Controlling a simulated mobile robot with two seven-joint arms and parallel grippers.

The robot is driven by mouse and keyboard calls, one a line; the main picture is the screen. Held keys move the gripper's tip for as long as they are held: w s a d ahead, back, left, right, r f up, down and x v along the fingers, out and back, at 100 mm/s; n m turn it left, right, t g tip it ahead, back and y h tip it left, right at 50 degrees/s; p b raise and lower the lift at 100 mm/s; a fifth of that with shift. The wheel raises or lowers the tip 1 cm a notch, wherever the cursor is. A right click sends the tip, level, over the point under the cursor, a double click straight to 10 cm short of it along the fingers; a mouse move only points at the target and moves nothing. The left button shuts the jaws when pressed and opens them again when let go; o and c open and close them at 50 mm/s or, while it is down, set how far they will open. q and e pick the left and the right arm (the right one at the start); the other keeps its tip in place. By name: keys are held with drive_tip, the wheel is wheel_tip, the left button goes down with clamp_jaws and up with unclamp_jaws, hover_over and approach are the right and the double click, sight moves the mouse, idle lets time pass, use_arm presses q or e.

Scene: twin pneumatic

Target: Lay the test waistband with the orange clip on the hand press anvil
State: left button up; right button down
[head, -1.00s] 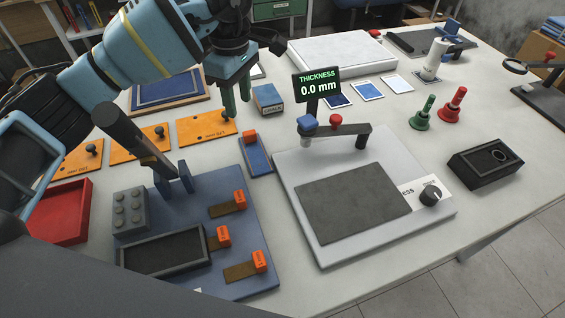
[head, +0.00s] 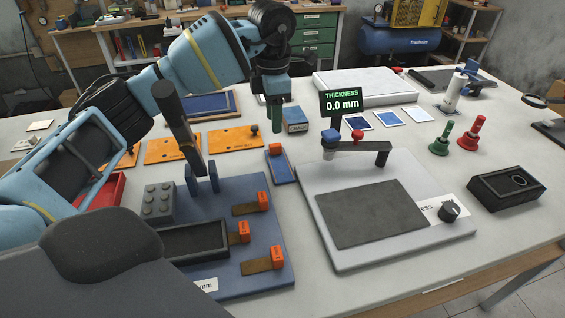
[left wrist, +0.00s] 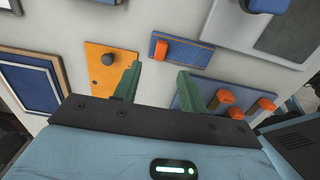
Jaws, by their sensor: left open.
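My left gripper (head: 274,115) is open and empty, its green fingers pointing down above the table near an orange plate. In the left wrist view its fingers (left wrist: 158,84) stand apart with nothing between them. A short blue strip with an orange clip (head: 280,165) lies flat on the table, in front of the gripper. It also shows in the left wrist view (left wrist: 183,51), just beyond the fingertips. A white press-like device (head: 405,250) has a dark grey pad (head: 370,214) and a display reading 0.0 mm; its label is partly hidden. My right gripper is not in view.
A blue board (head: 222,188) at the left carries a lever (head: 178,120), a grey studded block (head: 158,202), a black tray (head: 196,241) and brown strips with orange clips (head: 262,265). Orange plates (head: 232,139) lie behind.

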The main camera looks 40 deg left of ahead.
sight(277, 144)
use_arm(q)
drive_tip(key=shift+w+d+f, duration=0.1)
drive_tip(key=shift+d+f, duration=0.05)
drive_tip(key=shift+f, duration=1.7)
drive_tip(key=shift+w+d+f, duration=0.1)
drive_tip(key=shift+f, duration=1.7)
clamp_jaws()
